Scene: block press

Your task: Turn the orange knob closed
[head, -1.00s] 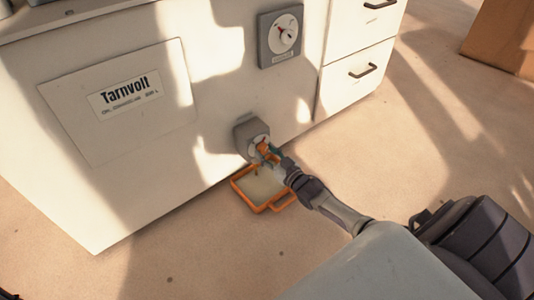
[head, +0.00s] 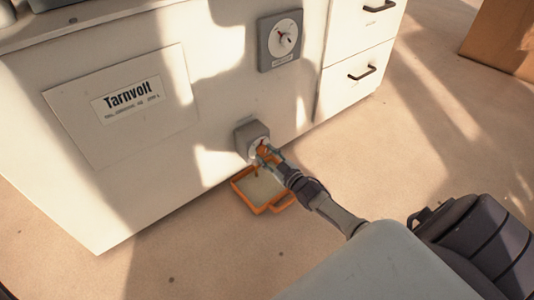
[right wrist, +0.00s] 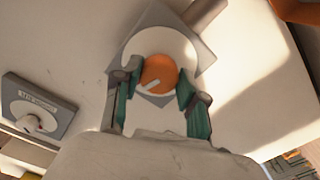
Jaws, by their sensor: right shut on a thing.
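The orange knob (right wrist: 158,74) sits on a white round dial plate (right wrist: 185,50) on a grey mount (head: 243,137), low on the front of the white cabinet. A white mark on the knob shows in the right wrist view. My right gripper (right wrist: 155,92) has its green-padded fingers on either side of the knob and is shut on it. In the head view the right gripper (head: 268,157) partly hides the knob. My left gripper is not in view.
An orange-rimmed tray (head: 257,209) with pale contents lies on the floor below the knob. A grey gauge (head: 281,41) is on the cabinet (head: 225,100) above. Drawers with dark handles are at the right.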

